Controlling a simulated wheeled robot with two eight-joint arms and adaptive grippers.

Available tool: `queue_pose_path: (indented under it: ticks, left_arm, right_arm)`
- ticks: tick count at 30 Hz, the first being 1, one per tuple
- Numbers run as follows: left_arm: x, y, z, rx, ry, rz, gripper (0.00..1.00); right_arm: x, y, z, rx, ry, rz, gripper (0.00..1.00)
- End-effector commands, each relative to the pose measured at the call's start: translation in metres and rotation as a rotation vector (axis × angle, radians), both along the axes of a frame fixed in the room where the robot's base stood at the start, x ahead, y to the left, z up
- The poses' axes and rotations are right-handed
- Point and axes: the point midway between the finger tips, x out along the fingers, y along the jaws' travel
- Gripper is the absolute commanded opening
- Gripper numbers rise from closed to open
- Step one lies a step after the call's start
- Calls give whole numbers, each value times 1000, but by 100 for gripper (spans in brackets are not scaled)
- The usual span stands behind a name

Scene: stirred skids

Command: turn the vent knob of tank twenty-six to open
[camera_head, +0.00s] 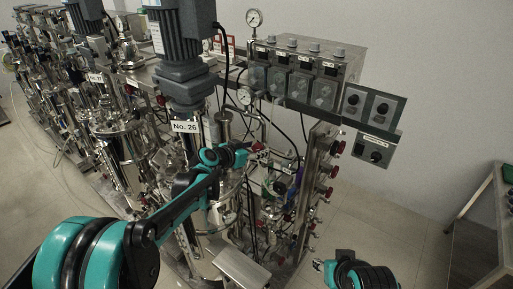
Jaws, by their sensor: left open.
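Tank twenty-six stands in the middle, marked by the white "No. 26" label (184,127) under its grey motor (184,80). My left arm reaches in from the lower left across the tank's front. My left gripper (248,149) is open beside the tank's upper fittings, near a small red knob (258,146). I cannot tell whether they touch, or whether this is the vent knob; its setting is too small to read. My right gripper (322,266) is low at the bottom, apart from the tank, and its jaws are unclear.
A control box (305,75) and a switch panel (376,150) stand right of the tank. Several red valve handles line the steel frame (312,180). More tanks (115,125) run back left. A steel table (490,215) is at the right; floor before it is clear.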

Motion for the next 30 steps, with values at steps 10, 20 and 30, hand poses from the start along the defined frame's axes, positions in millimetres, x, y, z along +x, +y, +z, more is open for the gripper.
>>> queue_pose_path:
  ticks: [10, 20, 30]
  left_arm:
    - [6, -5, -4, -1, 1, -1, 55]
    - [6, -5, -3, -2, 0, 1, 5]
    - [7, -3, -4, -61, 43, 2, 4]
  right_arm:
    - [0, 0, 1, 0, 0, 0, 40]
    - [0, 0, 1, 0, 0, 0, 40]
    - [0, 0, -5, 0, 0, 0, 40]
